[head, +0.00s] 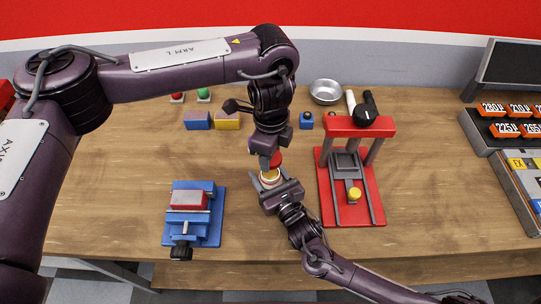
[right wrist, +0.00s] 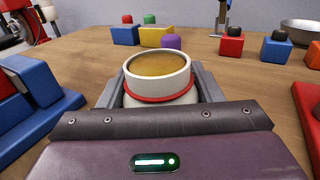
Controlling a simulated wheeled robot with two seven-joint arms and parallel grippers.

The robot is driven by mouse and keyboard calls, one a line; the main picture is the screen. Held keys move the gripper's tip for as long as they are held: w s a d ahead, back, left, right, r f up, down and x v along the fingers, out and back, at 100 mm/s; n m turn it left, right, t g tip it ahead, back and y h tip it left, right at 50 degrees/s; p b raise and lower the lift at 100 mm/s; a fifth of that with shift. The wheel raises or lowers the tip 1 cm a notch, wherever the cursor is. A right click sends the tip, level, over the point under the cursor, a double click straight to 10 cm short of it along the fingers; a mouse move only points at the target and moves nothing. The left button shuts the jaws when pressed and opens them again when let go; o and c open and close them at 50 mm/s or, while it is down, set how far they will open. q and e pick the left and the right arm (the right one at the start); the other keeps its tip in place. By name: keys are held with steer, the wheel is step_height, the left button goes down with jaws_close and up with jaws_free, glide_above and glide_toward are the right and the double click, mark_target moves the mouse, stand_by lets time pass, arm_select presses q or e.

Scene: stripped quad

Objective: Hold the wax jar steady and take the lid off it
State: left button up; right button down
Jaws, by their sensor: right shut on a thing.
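The cream wax jar (head: 268,181) stands upright between the jaws of my right gripper (head: 281,191), which is shut around its body. In the right wrist view the jar (right wrist: 158,82) has an open top with amber wax showing and a red band around it, and the jaws (right wrist: 160,92) hold it from both sides. The red lid (head: 277,159) is off the jar, just above it in the head view. My left gripper (head: 268,160) points down at the lid and appears shut on it; its fingertips are partly hidden.
A blue vise (head: 193,229) stands left of the jar and a red press (head: 327,190) right of it. Blue (head: 197,120) and yellow (head: 228,121) blocks and a metal bowl (head: 326,92) lie behind. Bare wooden table (head: 120,190) is free at left.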

steer(key=shift+c, duration=1.8)
jaws_free()
